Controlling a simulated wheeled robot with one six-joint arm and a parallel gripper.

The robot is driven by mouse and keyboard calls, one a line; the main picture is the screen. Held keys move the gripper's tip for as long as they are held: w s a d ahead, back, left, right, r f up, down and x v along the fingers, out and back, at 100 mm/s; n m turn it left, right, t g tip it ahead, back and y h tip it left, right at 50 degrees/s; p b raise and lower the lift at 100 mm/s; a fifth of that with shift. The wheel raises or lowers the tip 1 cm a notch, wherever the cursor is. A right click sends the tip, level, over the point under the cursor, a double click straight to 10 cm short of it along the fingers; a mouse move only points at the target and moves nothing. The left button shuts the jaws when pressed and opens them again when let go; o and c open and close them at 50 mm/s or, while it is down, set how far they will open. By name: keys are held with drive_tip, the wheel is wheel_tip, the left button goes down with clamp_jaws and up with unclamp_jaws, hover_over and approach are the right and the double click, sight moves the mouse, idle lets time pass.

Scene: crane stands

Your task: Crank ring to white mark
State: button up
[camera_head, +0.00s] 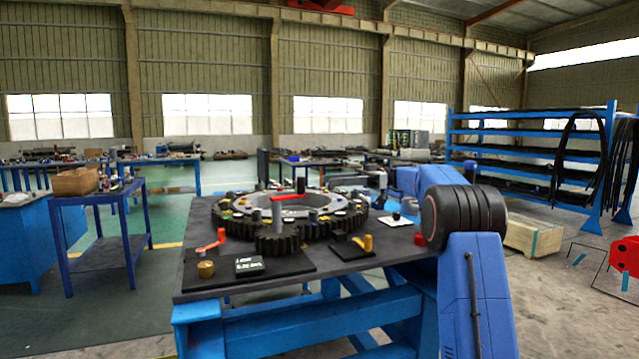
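A large dark toothed ring (330,232) lies flat on the grey-topped table (200,285), with several small coloured blocks and pegs on its top. A smaller dark toothed gear (285,245) meshes with its near side. A grey post (277,215) rises from this gear, and a red crank bar (291,197) runs right from its top. I cannot pick out the white mark on the ring for certain. My blue arm comes in from the right. What seems to be my gripper (382,182) is small behind the ring's right side, apart from the crank; its fingers are unclear.
On the table's near side are a brass cylinder (206,269), a dark label block (249,265), a red lever (212,243) and a yellow piece (366,243). A white plate (395,220) and red block (420,239) are at right. A blue cart (98,215) stands left.

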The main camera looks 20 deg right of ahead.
drive_tip(key=shift+w+d, duration=0.1)
drive_tip(key=shift+d, duration=1.15)
drive_tip(key=s+a+f+m+t+h, duration=0.2)
drive_tip(key=s+a+f+m+h, duration=0.15)
drive_tip(key=s+a+m, duration=0.55)
drive_tip(key=s+a+f+m+h, duration=0.2)
drive_tip(key=s+a+f+h, duration=0.15)
drive_tip(key=s, duration=0.45)
drive_tip(key=s+a+f+m+h, duration=0.15)
drive_tip(key=s+f, duration=0.25)
drive_tip(key=s, duration=0.4)
drive_tip(key=s+d+f+m+t+h, duration=0.1)
drive_tip(key=s+d+f+m+h, duration=0.1)
drive_tip(key=s+f, duration=0.5)
drive_tip(key=s+d+f+m+t+h, duration=0.1)
drive_tip(key=s+d+f+m+h, duration=0.1)
drive_tip(key=s+f, duration=0.5)
drive_tip(key=s+d+f+m+t+h, duration=0.1)
drive_tip(key=s+f+h, duration=0.4)
drive_tip(key=s, duration=0.7)
drive_tip(key=shift+s+d+f+m+t, duration=0.15)
drive_tip(key=shift+d+f+m+t, duration=0.35)
drive_tip(key=shift+d+f, duration=0.55)
